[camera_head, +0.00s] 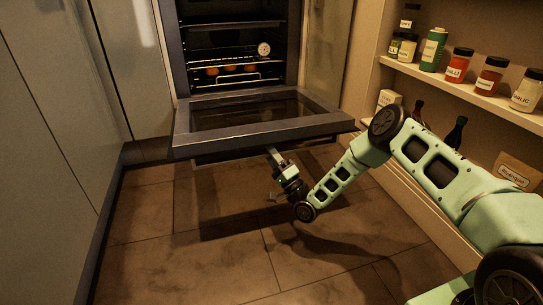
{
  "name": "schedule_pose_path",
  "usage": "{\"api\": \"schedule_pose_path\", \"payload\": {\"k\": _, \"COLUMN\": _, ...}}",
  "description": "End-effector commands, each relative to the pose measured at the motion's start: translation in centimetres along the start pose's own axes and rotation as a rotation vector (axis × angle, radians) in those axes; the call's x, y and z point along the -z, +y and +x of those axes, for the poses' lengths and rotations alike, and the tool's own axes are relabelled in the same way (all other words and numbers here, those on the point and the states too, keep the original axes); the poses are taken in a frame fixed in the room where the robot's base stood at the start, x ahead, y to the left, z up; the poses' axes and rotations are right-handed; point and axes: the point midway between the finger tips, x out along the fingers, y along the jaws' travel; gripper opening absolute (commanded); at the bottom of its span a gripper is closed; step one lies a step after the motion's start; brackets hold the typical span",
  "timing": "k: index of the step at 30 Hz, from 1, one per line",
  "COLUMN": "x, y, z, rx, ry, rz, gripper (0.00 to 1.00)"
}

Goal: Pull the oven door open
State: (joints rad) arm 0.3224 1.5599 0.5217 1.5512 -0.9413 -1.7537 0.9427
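The oven (230,45) stands at the back, with racks and some round orange-brown items visible inside. Its dark door (262,132) is folded down and out toward me, close to level, with its glass panel facing up. My gripper (272,152) is at the door's front edge, a little right of its middle, low and at or just under the edge. I cannot tell whether it touches the door. The fingertips are small and partly hidden by the door edge, so their opening is unclear. The door handle is not clearly visible.
Grey cabinets (50,120) line the left side. Shelves (470,85) on the right hold several jars, with dark bottles (455,132) and a bag (513,172) lower down. The tiled floor (200,250) in front of the door is clear.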

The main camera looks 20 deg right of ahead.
Motion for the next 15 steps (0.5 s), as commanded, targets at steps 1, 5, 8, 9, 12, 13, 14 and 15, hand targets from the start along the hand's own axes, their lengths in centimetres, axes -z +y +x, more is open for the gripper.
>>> {"api": "schedule_pose_path", "payload": {"k": 1, "x": 0.0, "y": -0.2, "z": 0.0, "rx": 0.005, "ry": 0.000, "rz": 0.001, "gripper": 0.47}}
{"api": "schedule_pose_path", "payload": {"k": 5, "x": 0.0, "y": -0.2, "z": -1.0, "rx": 0.001, "ry": 0.001, "rz": 0.001, "gripper": 0.47}}
{"api": "schedule_pose_path", "payload": {"k": 8, "x": 0.0, "y": -0.3, "z": -2.6, "rx": -0.001, "ry": 0.000, "rz": 0.002, "gripper": 0.47}}
{"api": "schedule_pose_path", "payload": {"k": 9, "x": 0.1, "y": -0.3, "z": -3.4, "rx": -0.002, "ry": 0.000, "rz": 0.002, "gripper": 0.47}}
{"api": "schedule_pose_path", "payload": {"k": 12, "x": 0.1, "y": -0.4, "z": -5.8, "rx": -0.003, "ry": 0.001, "rz": 0.002, "gripper": 0.47}}
{"api": "schedule_pose_path", "payload": {"k": 13, "x": 0.1, "y": -0.3, "z": -6.5, "rx": -0.004, "ry": 0.001, "rz": 0.002, "gripper": 0.47}}
{"api": "schedule_pose_path", "payload": {"k": 14, "x": 0.1, "y": -0.3, "z": -7.3, "rx": -0.004, "ry": 0.001, "rz": 0.002, "gripper": 0.47}}
{"api": "schedule_pose_path", "payload": {"k": 15, "x": 0.1, "y": -0.3, "z": -8.2, "rx": -0.004, "ry": 0.001, "rz": 0.002, "gripper": 0.47}}
